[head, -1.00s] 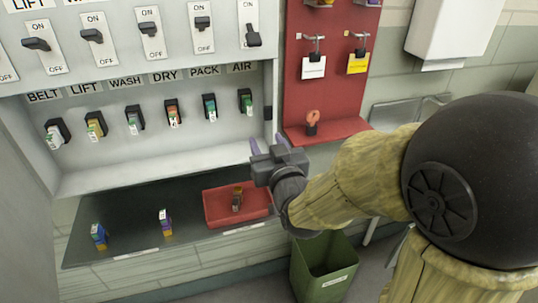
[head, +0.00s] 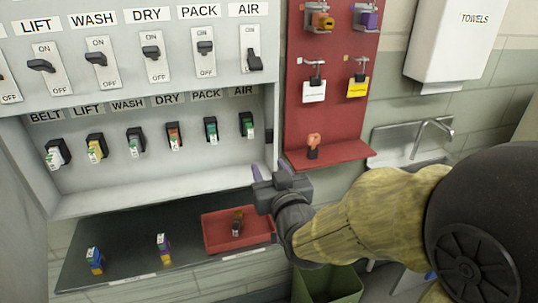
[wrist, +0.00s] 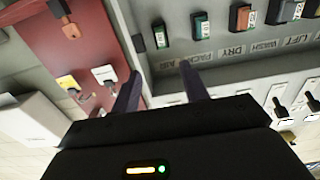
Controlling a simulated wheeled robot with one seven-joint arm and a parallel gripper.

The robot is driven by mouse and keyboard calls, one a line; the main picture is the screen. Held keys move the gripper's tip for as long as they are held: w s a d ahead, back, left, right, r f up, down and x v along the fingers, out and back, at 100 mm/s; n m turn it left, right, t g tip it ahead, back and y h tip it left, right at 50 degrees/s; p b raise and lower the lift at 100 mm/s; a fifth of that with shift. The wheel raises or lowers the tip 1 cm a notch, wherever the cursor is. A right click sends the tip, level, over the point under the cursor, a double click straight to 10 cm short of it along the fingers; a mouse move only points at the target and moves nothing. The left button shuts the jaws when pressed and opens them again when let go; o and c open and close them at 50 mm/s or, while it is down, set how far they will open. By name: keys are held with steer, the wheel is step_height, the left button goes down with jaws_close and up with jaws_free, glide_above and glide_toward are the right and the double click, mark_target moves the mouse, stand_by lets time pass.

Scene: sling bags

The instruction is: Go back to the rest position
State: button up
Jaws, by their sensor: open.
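My gripper (head: 270,172) is at the centre right of the head view, in front of the right edge of the grey switch panel (head: 165,190). Its two dark purple fingers are apart with nothing between them, and they also show in the wrist view (wrist: 158,85). It is above and just right of the red tray (head: 212,240) on the dark shelf. My arm reaches in from the right.
The red board (head: 335,115) with hanging tags and a small ledge is close to the right of my gripper. A green bin (head: 325,285) stands below. A sink (head: 410,140) and towel dispenser (head: 455,45) are further right. Small blocks (head: 95,260) stand on the dark shelf (head: 130,240).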

steer(key=s+d+f+m+g+h, duration=0.2)
steer(key=s+d+f+g+h, duration=0.1)
steer(key=s+d+f+g, duration=0.55)
steer(key=s+d+f+m+g+h, duration=0.1)
steer(key=s+d+f+g+h, duration=0.1)
steer(key=s+d+f+g, duration=0.65)
steer(key=w+a+r+t+p, duration=0.2)
steer(key=a+r+p, duration=0.1)
steer(key=r+p, duration=0.7)
steer(key=p, duration=0.2)
steer(key=shift+w+r+p, duration=0.2)
steer(key=shift+w+p, duration=0.15)
steer(key=shift+c, duration=0.9)
